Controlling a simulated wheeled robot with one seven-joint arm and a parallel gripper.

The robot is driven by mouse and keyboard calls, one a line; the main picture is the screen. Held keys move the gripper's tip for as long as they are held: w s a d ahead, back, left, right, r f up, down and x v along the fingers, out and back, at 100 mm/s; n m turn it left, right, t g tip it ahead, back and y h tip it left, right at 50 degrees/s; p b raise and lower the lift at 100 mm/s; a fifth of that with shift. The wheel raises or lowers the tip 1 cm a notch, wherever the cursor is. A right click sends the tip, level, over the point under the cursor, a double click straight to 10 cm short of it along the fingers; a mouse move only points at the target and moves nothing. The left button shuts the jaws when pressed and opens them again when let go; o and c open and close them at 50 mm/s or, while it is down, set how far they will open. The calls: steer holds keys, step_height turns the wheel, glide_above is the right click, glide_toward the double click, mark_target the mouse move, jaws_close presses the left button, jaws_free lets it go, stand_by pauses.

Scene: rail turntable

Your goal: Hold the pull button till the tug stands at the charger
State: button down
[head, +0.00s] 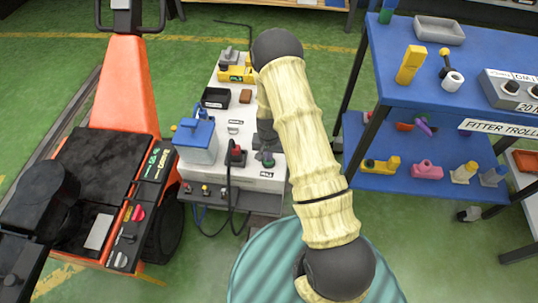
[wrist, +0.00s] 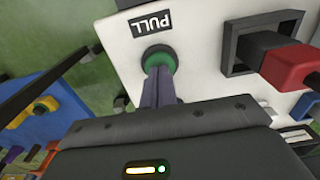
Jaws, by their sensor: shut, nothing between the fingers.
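The green-ringed button (wrist: 158,52) sits below the upside-down PULL label (wrist: 152,21) on a white panel in the wrist view. My gripper (wrist: 157,72) is shut and empty, with its fingertips together at the button's face. In the head view my gripper (head: 267,142) points down at the near right of the white bench top (head: 262,184). An orange truck (head: 125,85) stands left of the bench. I cannot tell which thing is the tug or the charger.
A red plug (wrist: 297,66) in a dark socket is close beside the button. The bench also bears a blue-topped box (head: 197,140), a yellow block (head: 237,74) and hanging cables. A blue fitter trolley (head: 400,105) stands at right. Green floor lies behind.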

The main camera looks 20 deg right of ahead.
step_height(320, 180, up, 14)
steer(key=p, duration=0.4)
steer(key=shift+f, duration=0.15)
stand_by(0.8)
steer(key=s+r+n+t+p, duration=0.1)
steer(key=s+r+n, duration=0.1)
steer(key=s+r, duration=0.8)
steer(key=s+r+n+t+p, duration=0.1)
steer(key=s+r+n, duration=0.2)
steer(key=s+r, duration=0.75)
steer(key=w+r+p, duration=0.3)
steer(key=r+p, duration=1.6)
steer(key=r, duration=0.2)
steer(key=shift+r, duration=0.25)
steer(key=shift+w, duration=0.1)
